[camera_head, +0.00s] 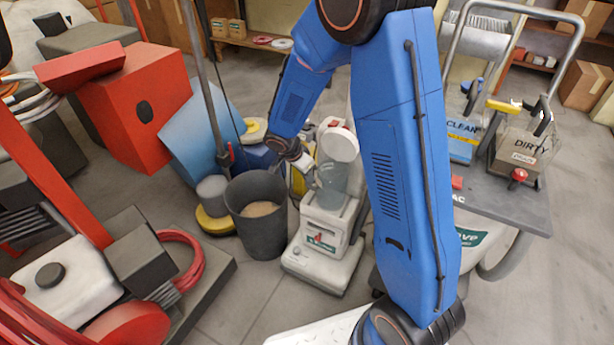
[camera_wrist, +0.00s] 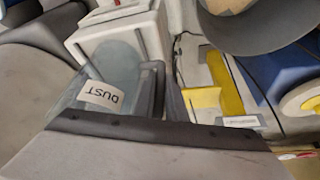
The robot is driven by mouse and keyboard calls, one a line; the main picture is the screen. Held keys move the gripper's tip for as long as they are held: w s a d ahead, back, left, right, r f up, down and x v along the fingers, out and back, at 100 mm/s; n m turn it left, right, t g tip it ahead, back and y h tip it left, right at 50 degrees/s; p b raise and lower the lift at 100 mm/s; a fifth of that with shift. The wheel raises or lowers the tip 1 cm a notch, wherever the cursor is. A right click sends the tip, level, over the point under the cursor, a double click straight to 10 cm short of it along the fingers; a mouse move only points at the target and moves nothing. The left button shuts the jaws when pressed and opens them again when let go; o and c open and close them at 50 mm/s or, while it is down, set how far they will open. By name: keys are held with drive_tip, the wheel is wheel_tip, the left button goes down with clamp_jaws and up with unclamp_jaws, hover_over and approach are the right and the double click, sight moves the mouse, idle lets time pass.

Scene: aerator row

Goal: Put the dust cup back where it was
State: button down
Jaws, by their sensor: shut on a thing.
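The dust cup (camera_head: 331,184) is a clear, bluish cup in the head view, at the upper front of the white upright machine (camera_head: 325,225). A round white lid (camera_head: 341,144) stands tilted open above it. My gripper (camera_head: 304,163) is shut on the cup from its left side. In the wrist view the cup (camera_wrist: 122,65) shows with its white "DUST" label (camera_wrist: 102,96) upside down. The cup's lower part is hidden there by a grey panel with a dark edge. I cannot tell whether the cup is seated in the machine or just above it.
A dark bin (camera_head: 262,235) with brown material inside stands left of the machine. Red equipment (camera_head: 134,110) fills the left. A grey cart (camera_head: 515,200) with "CLEAN" and "DIRTY" containers stands right.

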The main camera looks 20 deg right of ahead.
drive_tip(key=c, duration=1.8)
unclamp_jaws()
drive_tip(key=v, duration=1.2)
drive_tip(key=s+d+r+n+y, duration=0.1)
drive_tip(key=s+d+r+n, duration=0.2)
drive_tip(key=s+r, duration=0.3)
drive_tip(key=s+d+r+n+t+y, duration=0.1)
drive_tip(key=s+d+r+n, duration=0.25)
drive_tip(key=s, duration=0.45)
drive_tip(key=s+d+r+n+y, duration=0.1)
drive_tip(key=s+d+r+n, duration=0.15)
drive_tip(key=s+r, duration=0.45)
drive_tip(key=s+d+n+t+y, duration=0.1)
drive_tip(key=s+n, duration=0.3)
drive_tip(key=s, duration=0.6)
drive_tip(key=shift+s+t, duration=0.35)
drive_tip(key=shift+t, duration=0.05)
